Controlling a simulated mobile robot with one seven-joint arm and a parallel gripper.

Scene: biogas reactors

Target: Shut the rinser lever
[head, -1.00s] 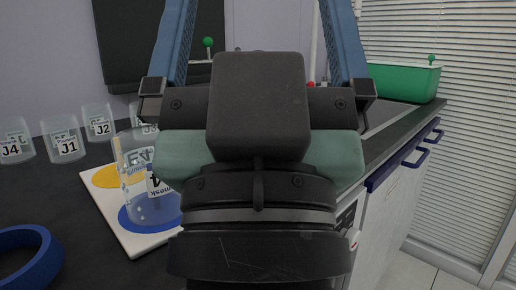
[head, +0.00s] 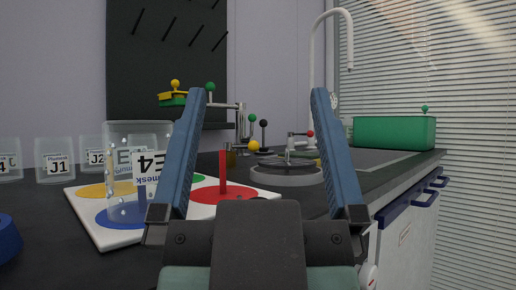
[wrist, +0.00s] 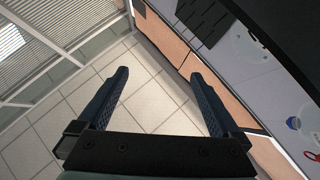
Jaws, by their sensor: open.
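The rinser (head: 287,176) is a low round grey unit on the dark worktop, in the head view between my fingers. A small lever with a red knob (head: 310,134) stands at it, its arm roughly level and its knob to the right; I take this as the rinser lever. Its exact joint to the rinser is too small to tell. My gripper (head: 259,95) is open and empty, fingers pointing up in the picture, nearer to the camera than the rinser.
A white board (head: 122,238) with coloured discs holds a clear beaker labelled E4 (head: 125,200) left of my gripper. Several labelled jars (head: 55,167) stand behind. Taps with coloured knobs (head: 253,146), a tall white faucet (head: 313,70) and a green bin (head: 394,132) are farther back.

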